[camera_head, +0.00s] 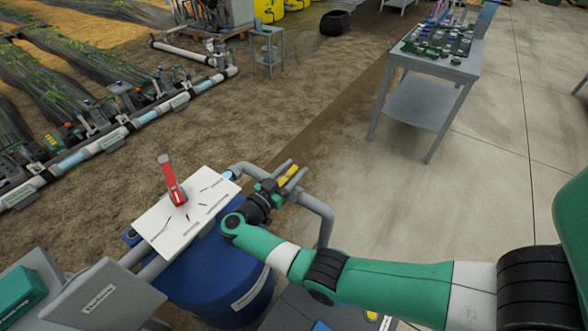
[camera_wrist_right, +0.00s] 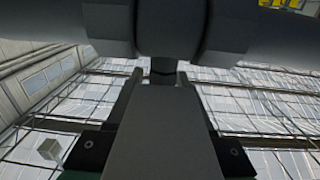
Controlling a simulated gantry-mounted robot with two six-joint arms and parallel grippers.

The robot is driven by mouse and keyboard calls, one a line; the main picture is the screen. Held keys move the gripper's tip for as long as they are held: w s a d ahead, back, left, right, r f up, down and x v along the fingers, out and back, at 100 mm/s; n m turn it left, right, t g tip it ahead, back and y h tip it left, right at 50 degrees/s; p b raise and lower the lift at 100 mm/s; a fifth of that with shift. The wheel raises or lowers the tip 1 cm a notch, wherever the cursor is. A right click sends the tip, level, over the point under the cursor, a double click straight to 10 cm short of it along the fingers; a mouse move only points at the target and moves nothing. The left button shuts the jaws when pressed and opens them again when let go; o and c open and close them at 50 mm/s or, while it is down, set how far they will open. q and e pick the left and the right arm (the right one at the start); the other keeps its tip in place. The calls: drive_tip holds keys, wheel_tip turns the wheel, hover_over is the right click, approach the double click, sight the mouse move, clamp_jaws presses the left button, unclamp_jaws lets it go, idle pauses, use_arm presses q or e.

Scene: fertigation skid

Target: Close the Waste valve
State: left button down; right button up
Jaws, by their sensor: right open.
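A yellow lever handle (camera_head: 289,174) shows at the grey pipe to the right of the blue drum; no label on it can be read. My right gripper (camera_head: 287,177) is at this yellow handle, its fingers open on either side of it. In the right wrist view a broad grey bar (camera_wrist_right: 165,135), probably the handle in shadow, lies between my dark fingers, below a dark cylindrical body. Contact cannot be told. A red lever handle (camera_head: 173,182) stands up from the white panel. Which lever is the Waste valve cannot be read. My left gripper is out of view.
The white panel (camera_head: 160,225) lies above the blue drum (camera_head: 225,270). A grey pipe (camera_head: 322,212) bends down close to my right gripper. A labelled grey box (camera_head: 98,298) is at the lower left. A grey table (camera_head: 440,65) stands behind; the floor between is clear.

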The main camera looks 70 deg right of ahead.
drive_tip(key=v, duration=1.1)
drive_tip(key=shift+b, duration=0.45)
